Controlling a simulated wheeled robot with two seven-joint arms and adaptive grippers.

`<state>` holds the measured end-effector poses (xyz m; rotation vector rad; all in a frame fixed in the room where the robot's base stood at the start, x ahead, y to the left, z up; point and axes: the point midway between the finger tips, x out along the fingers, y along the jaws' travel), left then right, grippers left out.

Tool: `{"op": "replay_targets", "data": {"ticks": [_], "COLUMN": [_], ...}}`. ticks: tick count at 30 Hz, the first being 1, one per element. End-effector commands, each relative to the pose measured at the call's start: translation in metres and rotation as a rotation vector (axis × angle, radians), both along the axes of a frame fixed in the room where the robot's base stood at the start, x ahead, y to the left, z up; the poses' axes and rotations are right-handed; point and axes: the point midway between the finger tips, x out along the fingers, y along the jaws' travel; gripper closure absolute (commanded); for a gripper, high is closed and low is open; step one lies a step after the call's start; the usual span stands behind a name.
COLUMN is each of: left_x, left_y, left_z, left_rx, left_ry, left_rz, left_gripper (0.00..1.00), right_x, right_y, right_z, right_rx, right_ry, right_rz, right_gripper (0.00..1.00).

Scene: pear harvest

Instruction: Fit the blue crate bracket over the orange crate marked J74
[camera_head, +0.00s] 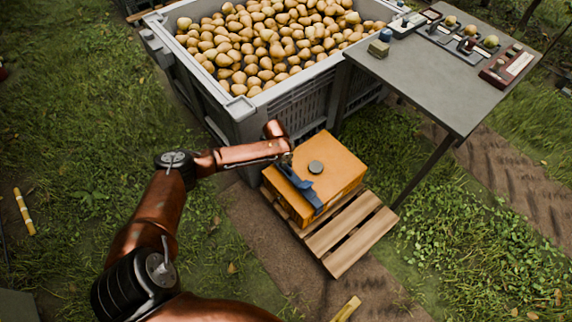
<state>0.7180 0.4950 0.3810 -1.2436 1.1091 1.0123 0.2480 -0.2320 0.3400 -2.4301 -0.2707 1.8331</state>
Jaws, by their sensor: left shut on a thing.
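The orange crate (338,165) sits on a wooden pallet in the middle of the camera_head view. A small grey disc (316,167) lies on its top. No J74 mark can be read from here. My left gripper (286,159) is at the crate's far left edge, shut on the blue crate bracket (301,188). The bracket lies along the crate's left top edge, with its lower end at the near corner. I cannot tell whether it touches the crate or is just above it. The gripper's fingers are mostly hidden. My right gripper is out of view.
A large grey bin (290,97) full of pears stands right behind the crate. A grey table (440,80) with pears, small tools and blocks is at the upper right. The pallet's bare slats (350,232) show in front. Grass lies left and right.

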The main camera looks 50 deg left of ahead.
Motion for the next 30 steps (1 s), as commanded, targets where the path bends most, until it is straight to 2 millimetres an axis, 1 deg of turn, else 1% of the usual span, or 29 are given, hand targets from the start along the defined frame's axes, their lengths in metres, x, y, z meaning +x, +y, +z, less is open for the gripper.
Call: {"op": "replay_targets", "data": {"ticks": [8,30], "left_x": [0.0,0.0], "left_y": [0.0,0.0], "left_z": [-0.001,-0.016], "left_rx": [-0.001,-0.001], "left_ry": [0.0,0.0], "left_rz": [0.0,0.0], "left_gripper": [1.0,1.0], "right_x": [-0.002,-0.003], "right_y": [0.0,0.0], "right_z": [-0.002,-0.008], "right_rx": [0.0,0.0], "right_ry": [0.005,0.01], "right_rz": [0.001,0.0], "right_gripper": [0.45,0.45]}}
